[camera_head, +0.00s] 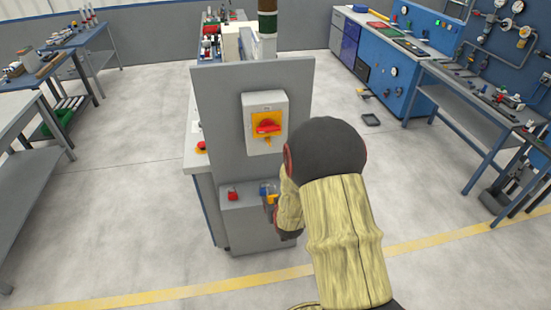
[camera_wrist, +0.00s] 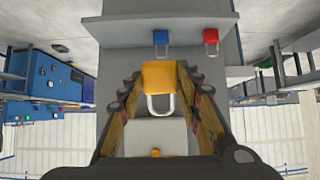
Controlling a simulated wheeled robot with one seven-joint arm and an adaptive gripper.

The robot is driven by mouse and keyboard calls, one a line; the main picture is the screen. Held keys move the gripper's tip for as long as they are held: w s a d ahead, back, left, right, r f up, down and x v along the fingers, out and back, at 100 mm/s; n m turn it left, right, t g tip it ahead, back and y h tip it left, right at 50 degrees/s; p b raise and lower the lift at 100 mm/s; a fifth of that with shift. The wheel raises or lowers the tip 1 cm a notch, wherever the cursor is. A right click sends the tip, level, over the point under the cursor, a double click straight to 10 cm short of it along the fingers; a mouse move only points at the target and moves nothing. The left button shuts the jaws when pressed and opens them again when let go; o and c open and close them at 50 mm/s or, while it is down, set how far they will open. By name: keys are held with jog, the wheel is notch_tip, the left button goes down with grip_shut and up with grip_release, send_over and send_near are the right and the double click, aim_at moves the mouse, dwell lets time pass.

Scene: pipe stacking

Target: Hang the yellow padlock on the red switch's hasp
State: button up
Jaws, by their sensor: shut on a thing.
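The yellow padlock (camera_wrist: 157,80) is between the fingers of my gripper (camera_wrist: 160,88), which is shut on it. In the wrist view its silver shackle points down the picture. In the head view a small part of the yellow padlock (camera_head: 271,199) shows beside my gripper (camera_head: 274,208), low in front of the grey panel; my arm hides much of the gripper. The red switch (camera_head: 267,126) sits on a yellow plate on a light grey box, above and apart from the padlock. Its yellow hasp (camera_head: 267,141) shows under the knob. A small yellow part (camera_wrist: 155,152) shows at the bottom of the wrist view.
A red padlock (camera_head: 233,194) and a blue padlock (camera_head: 265,188) are at the grey ledge (camera_head: 238,212) below the switch; both show in the wrist view, red (camera_wrist: 210,37) and blue (camera_wrist: 160,38). The grey panel (camera_head: 220,120) stands upright behind. Workbenches stand left and right, with open floor between.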

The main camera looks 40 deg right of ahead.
jog(key=w+d+r+t+h, duration=0.1)
jog(key=r, duration=0.2)
jog(key=d+r+t+h, duration=0.1)
jog(key=r, duration=0.3)
jog(key=w+d+r+t, duration=0.1)
jog(key=r+t, duration=0.1)
jog(key=r, duration=0.2)
jog(key=shift+w+d+r+h, duration=0.25)
jog(key=shift+w+d+h, duration=0.1)
jog(key=shift+h, duration=0.05)
jog(key=b+x, duration=0.1)
jog(key=x, duration=0.9)
jog(key=shift+w+d+r, duration=0.15)
jog(key=shift+w+r, duration=0.15)
jog(key=shift+w, duration=0.05)
jog(key=shift+b, duration=0.35)
jog(key=o, duration=1.4)
jog(key=v, duration=1.2)
